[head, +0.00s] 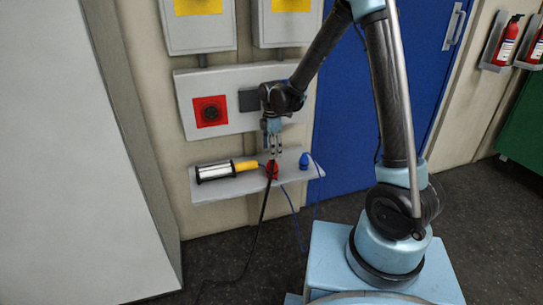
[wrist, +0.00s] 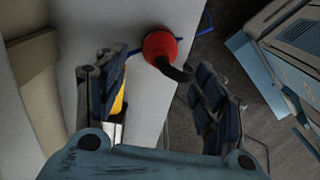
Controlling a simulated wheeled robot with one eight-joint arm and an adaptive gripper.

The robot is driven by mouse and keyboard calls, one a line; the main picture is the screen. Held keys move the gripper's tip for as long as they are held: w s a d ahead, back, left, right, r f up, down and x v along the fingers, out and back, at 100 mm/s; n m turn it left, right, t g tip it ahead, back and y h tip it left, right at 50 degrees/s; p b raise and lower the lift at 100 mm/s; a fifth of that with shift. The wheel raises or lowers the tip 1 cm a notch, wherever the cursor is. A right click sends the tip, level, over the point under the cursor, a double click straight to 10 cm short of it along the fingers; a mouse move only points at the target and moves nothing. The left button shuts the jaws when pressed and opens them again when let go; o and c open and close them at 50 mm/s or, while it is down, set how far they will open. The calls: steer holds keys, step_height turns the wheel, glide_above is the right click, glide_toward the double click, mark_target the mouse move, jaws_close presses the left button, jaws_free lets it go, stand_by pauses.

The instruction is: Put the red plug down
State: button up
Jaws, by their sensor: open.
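The red plug (head: 274,170) stands on the white wall shelf (head: 228,188), with its black cable hanging over the front edge. It also shows in the wrist view (wrist: 160,46), beyond and between the fingers. My gripper (head: 273,152) is open just above the plug in the head view. In the wrist view my gripper (wrist: 160,90) has its fingers spread wide, with nothing between the pads. Whether a fingertip touches the plug cannot be told.
A work lamp (head: 216,172) with a yellow handle lies left of the plug. A blue plug (head: 304,160) with a blue cable stands to its right. A red socket (head: 211,111) is on the wall panel above. A blue door (head: 375,100) is at the right.

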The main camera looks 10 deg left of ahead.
steer(key=shift+r, duration=0.25)
steer(key=shift+d+r, duration=0.2)
steer(key=shift+d, duration=0.1)
steer(key=s+d+r+m, duration=0.2)
steer(key=d+r+m, duration=0.2)
steer(key=d, duration=0.4)
steer(key=s+d+r+m+t, duration=0.1)
steer(key=s+d+r+m, duration=0.2)
steer(key=d, duration=0.5)
steer(key=d+r+m, duration=0.4)
steer(key=d+r, duration=0.1)
steer(key=d, duration=0.3)
steer(key=s+d+f+m, duration=0.2)
steer(key=s+d+m, duration=0.4)
steer(key=s+d, duration=0.2)
steer(key=s+d+f+m+t, duration=0.1)
steer(key=s+d+m, duration=0.6)
steer(key=s, duration=0.2)
steer(key=shift+s+d+f, duration=0.3)
steer(key=shift+d+f, duration=0.05)
